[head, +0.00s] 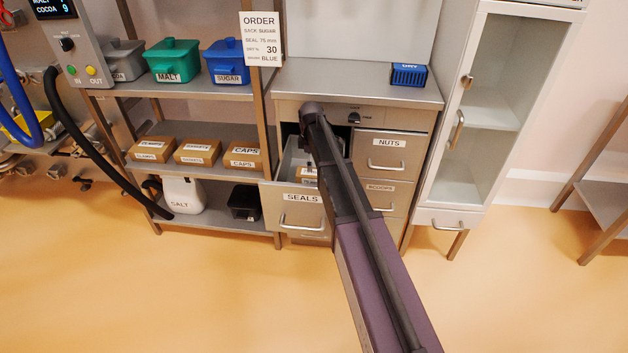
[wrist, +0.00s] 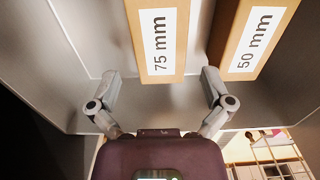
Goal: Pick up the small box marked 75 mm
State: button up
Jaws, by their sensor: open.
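In the wrist view, the small box marked 75 mm (wrist: 159,42) is a brown box with a white label, inside the open drawer. My gripper (wrist: 160,82) is open, with one finger to each side of the near end of this box; I cannot tell how far the fingers are above it. The box marked 50 mm (wrist: 248,40) lies beside it on the right, close to the right finger. In the head view, the SEALS drawer (head: 301,199) is pulled out of the cabinet. My arm hides my gripper and most of the drawer's inside there.
The drawer wall (wrist: 85,30) rises left of the boxes. The NUTS drawer (head: 388,153) right of my arm is shut. A shelf rack (head: 180,88) with bins and cartons stands left, and a glass-door cabinet (head: 472,120) stands right. The floor in front is clear.

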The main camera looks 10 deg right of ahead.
aim_at(312, 173)
jog(key=shift+s+d+f+b, duration=0.1)
jog(key=shift+d+f+b, duration=0.05)
jog(key=shift+f+b, duration=2.45)
jog(key=c, duration=1)
